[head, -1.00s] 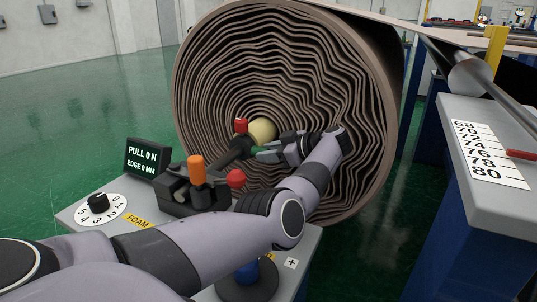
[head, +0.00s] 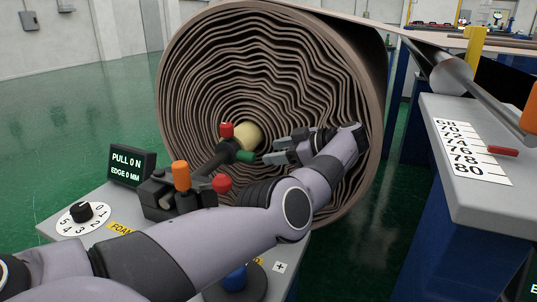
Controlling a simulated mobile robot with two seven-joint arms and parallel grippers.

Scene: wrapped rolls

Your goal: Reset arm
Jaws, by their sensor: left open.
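My left arm comes in from the lower left and reaches across the control stand. My left gripper (head: 276,152) is open and empty in front of the face of the big brown roll (head: 310,75). Its fingertips are just right of the green-tipped end of a dark lever (head: 218,158), with a small gap between them. The lever also has a red knob on top and stands before the roll's pale yellow core (head: 247,136). My right gripper does not show.
The control stand (head: 75,205) carries a "PULL 0 N, EDGE 0 MM" display (head: 131,167), a dial (head: 82,212), an orange knob (head: 181,175), a red knob (head: 222,183) and a blue knob (head: 235,279). At right is a grey bench (head: 500,192) with a numbered scale and red pointer. Green floor lies left.

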